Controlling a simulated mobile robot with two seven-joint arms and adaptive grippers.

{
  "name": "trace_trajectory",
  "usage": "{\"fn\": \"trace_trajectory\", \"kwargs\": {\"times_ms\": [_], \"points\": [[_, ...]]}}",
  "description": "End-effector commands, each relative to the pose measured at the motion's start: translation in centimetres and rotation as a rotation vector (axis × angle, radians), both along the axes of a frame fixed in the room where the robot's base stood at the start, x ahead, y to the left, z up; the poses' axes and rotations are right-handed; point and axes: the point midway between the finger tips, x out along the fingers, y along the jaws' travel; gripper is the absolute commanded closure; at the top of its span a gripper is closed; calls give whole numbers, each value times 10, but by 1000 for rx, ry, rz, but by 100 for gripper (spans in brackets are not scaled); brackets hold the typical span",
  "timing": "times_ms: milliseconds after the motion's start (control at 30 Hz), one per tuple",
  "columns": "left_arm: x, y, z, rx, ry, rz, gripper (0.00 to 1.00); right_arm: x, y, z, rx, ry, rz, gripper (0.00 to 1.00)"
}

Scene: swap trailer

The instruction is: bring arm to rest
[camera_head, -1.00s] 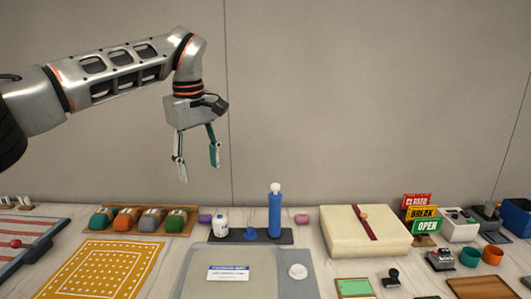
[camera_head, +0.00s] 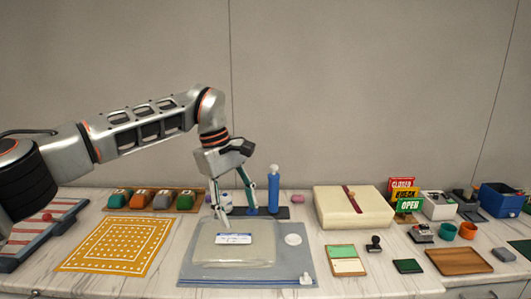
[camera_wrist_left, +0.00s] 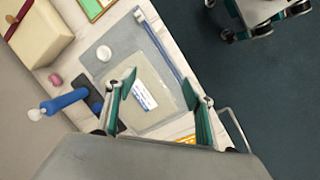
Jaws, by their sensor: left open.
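My left arm (camera_head: 145,125) comes in from the left in the head view, and its wrist bends downward. My left gripper (camera_head: 238,213) points down with its fingers apart and nothing between them. In the left wrist view the open gripper (camera_wrist_left: 160,80) frames the bag (camera_wrist_left: 150,112). My right gripper does not show in the head view.
A blue bottle (camera_head: 273,190) stands close behind the gripper to the right. A cream box (camera_head: 345,215) lies further right, and a yellow patterned cloth (camera_head: 118,245) lies left. Several coloured items fill a wooden tray (camera_head: 207,193) behind. The space above the table's right side is free.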

Motion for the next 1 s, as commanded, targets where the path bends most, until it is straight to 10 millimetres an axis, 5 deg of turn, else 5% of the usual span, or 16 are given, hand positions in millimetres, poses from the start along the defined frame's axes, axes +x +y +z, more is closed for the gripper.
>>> {"fn": "trace_trajectory", "kwargs": {"times_ms": [200,333,500,733,1000], "points": [[-63,-98,-81,-300,233,40,47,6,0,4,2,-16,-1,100],[-104,-151,-104,-496,408,120,47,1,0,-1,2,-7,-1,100],[-147,-203,-109,-739,674,278,47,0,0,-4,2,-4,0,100],[-170,-235,-94,-1026,1081,572,47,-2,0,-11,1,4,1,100],[-148,-211,-97,-1278,1615,1009,47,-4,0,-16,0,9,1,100]]}}
